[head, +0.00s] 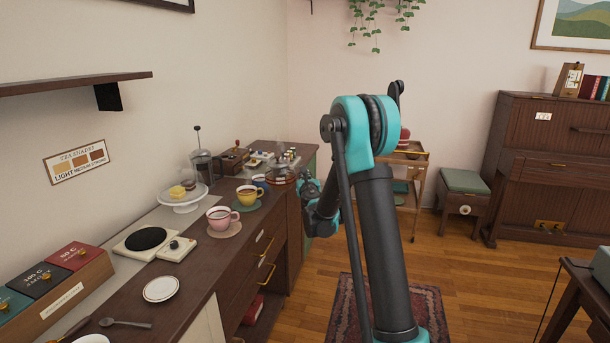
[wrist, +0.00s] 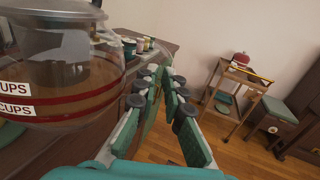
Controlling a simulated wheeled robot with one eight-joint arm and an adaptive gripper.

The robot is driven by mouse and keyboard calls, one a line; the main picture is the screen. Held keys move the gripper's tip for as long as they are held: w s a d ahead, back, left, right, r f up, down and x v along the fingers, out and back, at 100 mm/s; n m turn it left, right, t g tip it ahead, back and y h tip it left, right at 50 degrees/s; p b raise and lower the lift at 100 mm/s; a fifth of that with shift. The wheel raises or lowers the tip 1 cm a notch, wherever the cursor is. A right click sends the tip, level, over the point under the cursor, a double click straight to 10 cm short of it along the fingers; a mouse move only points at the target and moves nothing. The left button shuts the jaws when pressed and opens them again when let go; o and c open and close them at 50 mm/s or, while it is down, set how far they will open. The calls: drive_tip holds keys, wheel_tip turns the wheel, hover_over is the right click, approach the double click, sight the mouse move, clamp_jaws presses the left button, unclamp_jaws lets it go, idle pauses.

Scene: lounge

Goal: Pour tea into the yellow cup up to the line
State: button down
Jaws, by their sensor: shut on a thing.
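The yellow cup (head: 249,196) stands on a green coaster (head: 240,206) on the sideboard; how full it is I cannot tell. A glass pot (head: 281,179) of brown tea is beyond it to the right. In the wrist view the pot (wrist: 60,75) fills the left side, roughly upright, with red bands and labels ending in "CUPS". My gripper (head: 306,184) is at the pot's right side, by the sideboard edge. In the wrist view my gripper (wrist: 165,95) is shut on the pot's handle, mostly hidden between the pads. Whether the pot touches the sideboard is unclear.
A pink cup (head: 221,217) stands nearer on a coaster. A blue cup (head: 260,181), a cake stand (head: 183,198) and a French press (head: 203,168) are close by. Small jars (wrist: 137,45) stand behind the pot.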

drive_tip(key=shift+f, duration=0.75)
drive_tip(key=shift+d, duration=0.1)
drive_tip(key=shift+r+n, duration=0.3)
drive_tip(key=shift+r, duration=0.1)
drive_tip(key=shift+d+r+n, duration=0.15)
drive_tip(key=shift+r+n, duration=0.95)
drive_tip(key=shift+r, duration=1.15)
drive_tip(key=shift+r, duration=0.3)
drive_tip(key=shift+r+n, duration=0.3)
drive_tip(key=shift+r, duration=0.35)
drive_tip(key=shift+a+r+n, duration=0.3)
drive_tip(key=shift+r+n, duration=0.4)
drive_tip(key=shift+r, duration=0.25)
drive_tip(key=shift+r, duration=0.3)
